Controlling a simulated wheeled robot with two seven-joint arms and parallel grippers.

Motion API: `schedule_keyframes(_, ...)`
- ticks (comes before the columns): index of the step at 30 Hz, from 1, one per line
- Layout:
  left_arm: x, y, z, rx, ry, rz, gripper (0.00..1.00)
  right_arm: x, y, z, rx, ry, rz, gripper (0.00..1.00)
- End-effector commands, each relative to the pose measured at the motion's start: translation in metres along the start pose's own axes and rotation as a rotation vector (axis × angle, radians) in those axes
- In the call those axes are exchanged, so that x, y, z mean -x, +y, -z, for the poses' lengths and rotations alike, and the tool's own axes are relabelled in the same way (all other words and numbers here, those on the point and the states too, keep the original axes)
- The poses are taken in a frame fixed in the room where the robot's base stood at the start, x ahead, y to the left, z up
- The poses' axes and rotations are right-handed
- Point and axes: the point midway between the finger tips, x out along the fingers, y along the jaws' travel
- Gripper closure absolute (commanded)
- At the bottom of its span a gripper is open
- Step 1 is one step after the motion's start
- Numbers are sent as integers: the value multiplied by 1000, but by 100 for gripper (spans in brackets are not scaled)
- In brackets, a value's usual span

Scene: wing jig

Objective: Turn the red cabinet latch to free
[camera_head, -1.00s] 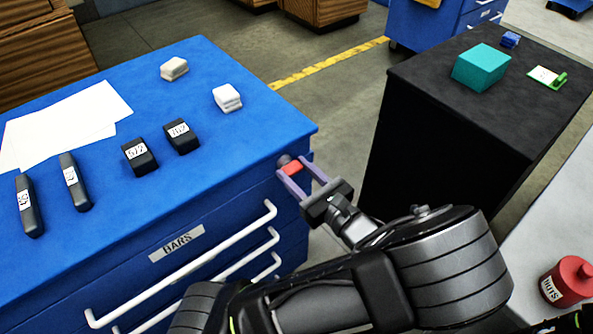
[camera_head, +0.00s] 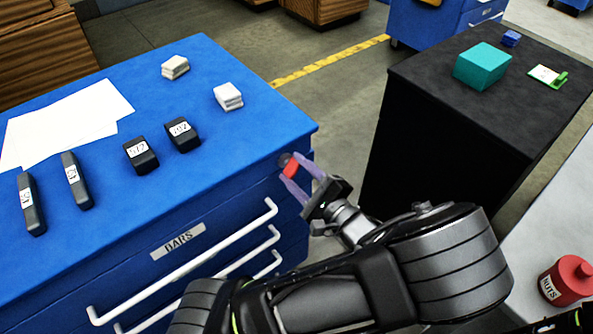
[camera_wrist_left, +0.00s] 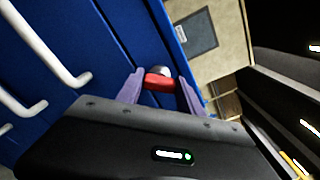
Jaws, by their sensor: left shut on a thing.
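The red latch (camera_head: 291,169) is on the front of the blue cabinet (camera_head: 215,215), near its top right corner, with a round grey mount behind it. In the head view the latch is tilted. My left gripper (camera_head: 300,178) has its purple fingers on both sides of the latch and is shut on it. The left wrist view also shows the red latch (camera_wrist_left: 159,82) between the two fingers (camera_wrist_left: 160,92). The fingers hide part of the latch. My right gripper is not in view.
White drawer handles (camera_head: 190,265) stick out below and left of the latch. Black bars and blocks (camera_head: 140,155), white blocks (camera_head: 228,96) and paper (camera_head: 70,120) lie on the cabinet top. A black cabinet (camera_head: 440,150) stands to the right, with open floor between.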

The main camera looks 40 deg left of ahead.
Motion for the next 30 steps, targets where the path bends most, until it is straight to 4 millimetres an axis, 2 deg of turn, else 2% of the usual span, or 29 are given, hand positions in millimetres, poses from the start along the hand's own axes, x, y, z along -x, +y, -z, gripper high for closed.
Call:
schedule_keyframes(18, 0, 4, 1, 552, 0, -1, 97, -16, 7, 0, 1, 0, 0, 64)
schedule_keyframes(30, 0, 4, 1, 713, 0, -3, 97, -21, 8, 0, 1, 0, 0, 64)
